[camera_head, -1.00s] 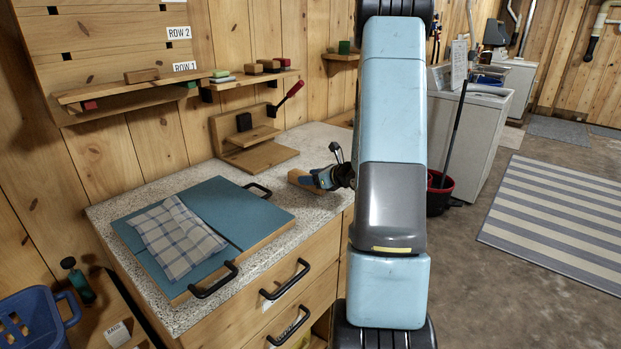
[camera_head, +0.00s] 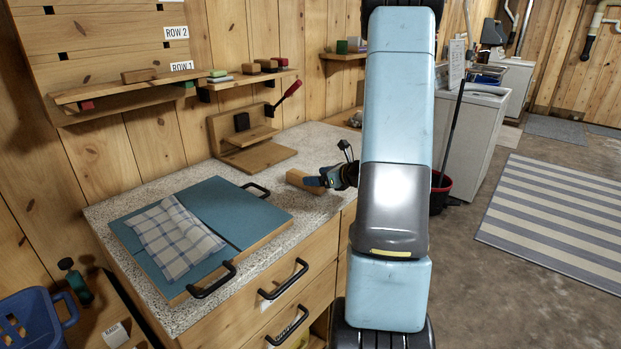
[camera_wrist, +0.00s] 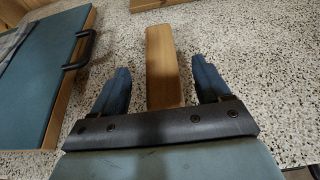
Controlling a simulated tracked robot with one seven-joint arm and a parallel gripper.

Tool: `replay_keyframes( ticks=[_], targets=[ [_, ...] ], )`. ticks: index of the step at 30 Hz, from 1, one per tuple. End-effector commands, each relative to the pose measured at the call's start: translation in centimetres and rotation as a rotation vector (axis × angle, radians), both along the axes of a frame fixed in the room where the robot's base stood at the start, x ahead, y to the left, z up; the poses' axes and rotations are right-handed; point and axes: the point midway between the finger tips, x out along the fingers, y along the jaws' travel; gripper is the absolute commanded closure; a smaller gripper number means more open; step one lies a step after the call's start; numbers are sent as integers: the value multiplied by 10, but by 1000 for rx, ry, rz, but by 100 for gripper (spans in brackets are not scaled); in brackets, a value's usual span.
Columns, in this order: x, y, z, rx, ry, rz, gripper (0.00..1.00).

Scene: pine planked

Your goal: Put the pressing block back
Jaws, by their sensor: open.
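The pressing block appears to be the plain wooden block (camera_wrist: 163,65), which lies on the speckled counter. In the wrist view my gripper (camera_wrist: 160,85) is open, with one blue finger on each side of the block and a gap on both sides. The block's near end reaches close to the gripper's dark palm plate. In the head view the block (camera_head: 303,181) lies just left of my gripper (camera_head: 322,183), partly hidden by the fingers.
A blue board (camera_head: 218,211) with a checked cloth (camera_head: 176,237) lies on the counter (camera_head: 300,215) to the left. A wooden stand with a red-handled lever (camera_head: 262,157) stands behind. Wall shelves (camera_head: 130,88) hold small blocks. Counter space around the block is clear.

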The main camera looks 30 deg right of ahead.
Motion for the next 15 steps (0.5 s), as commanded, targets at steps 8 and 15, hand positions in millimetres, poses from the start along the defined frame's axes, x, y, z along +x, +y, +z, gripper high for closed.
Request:
replay_keyframes(
  ticks=[8, 15],
  targets=[
    [-45, -17, 19, -2, -1, -2, 24],
    [-65, -24, 27, 0, 0, 0, 24]
  ],
)
